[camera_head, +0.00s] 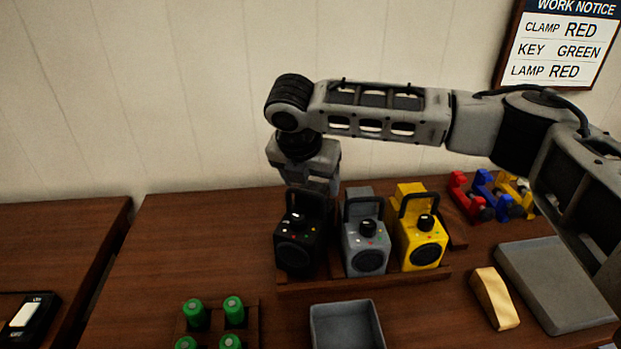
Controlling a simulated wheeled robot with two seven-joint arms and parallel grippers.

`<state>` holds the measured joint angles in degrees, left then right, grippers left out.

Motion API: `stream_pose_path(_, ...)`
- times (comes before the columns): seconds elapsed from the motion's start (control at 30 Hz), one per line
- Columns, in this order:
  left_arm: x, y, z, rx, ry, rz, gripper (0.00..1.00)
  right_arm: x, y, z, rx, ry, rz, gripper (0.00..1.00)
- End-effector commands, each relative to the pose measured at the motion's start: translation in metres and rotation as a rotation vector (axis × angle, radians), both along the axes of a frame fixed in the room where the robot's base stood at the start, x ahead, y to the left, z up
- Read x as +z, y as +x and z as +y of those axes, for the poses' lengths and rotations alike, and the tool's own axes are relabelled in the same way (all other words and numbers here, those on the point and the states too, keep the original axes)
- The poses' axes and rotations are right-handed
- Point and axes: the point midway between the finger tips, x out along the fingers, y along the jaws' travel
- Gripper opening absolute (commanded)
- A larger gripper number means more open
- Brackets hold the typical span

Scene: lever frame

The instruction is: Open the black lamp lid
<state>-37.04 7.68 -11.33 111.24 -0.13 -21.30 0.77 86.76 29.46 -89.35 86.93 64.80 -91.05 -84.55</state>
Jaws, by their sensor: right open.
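The black lamp (295,248) stands at the left end of a row of three lamps on a wooden rack. It is a boxy body with a round dark front, a knob on top and small coloured dots. My right gripper (307,190) points down from above, right over the back of the black lamp. Its fingers are partly lost against the dark lamp top and handle, so I cannot tell whether they touch it. It is open. The lamp's lid cannot be made out clearly; it looks shut. My left gripper is out of view.
A grey lamp (366,247) and a yellow lamp (421,242) stand close on the right. Green cylinders (233,311), a grey bin (346,327), a tan block (494,298) and a grey tray (556,284) lie nearer. The table left of the rack is clear.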

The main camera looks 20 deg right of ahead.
Motion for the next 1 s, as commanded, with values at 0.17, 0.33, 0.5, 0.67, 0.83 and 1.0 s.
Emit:
stream_pose_path(0.17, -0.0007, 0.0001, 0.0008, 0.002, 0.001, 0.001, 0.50, -0.0032, 0.0009, -0.0011, 0.000, -0.001, 0.001, 0.71)
stream_pose_path(0.33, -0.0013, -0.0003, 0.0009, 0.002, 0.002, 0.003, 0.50, -0.0030, 0.0008, -0.0010, 0.000, -0.001, 0.001, 0.65)
stream_pose_path(0.5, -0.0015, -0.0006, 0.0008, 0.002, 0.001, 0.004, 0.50, -0.0029, 0.0007, -0.0009, 0.000, -0.001, 0.001, 0.26)
stream_pose_path(0.67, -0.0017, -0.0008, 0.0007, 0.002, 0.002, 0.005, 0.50, -0.0027, 0.0009, -0.0011, 0.000, 0.002, 0.005, 0.26)
stream_pose_path(0.83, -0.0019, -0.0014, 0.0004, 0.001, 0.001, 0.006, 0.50, -0.0017, 0.0027, -0.0022, -0.002, 0.028, 0.034, 0.26)
stream_pose_path(1.0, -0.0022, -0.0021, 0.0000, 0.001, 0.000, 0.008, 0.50, 0.0013, 0.0073, -0.0058, -0.005, 0.084, 0.106, 0.26)
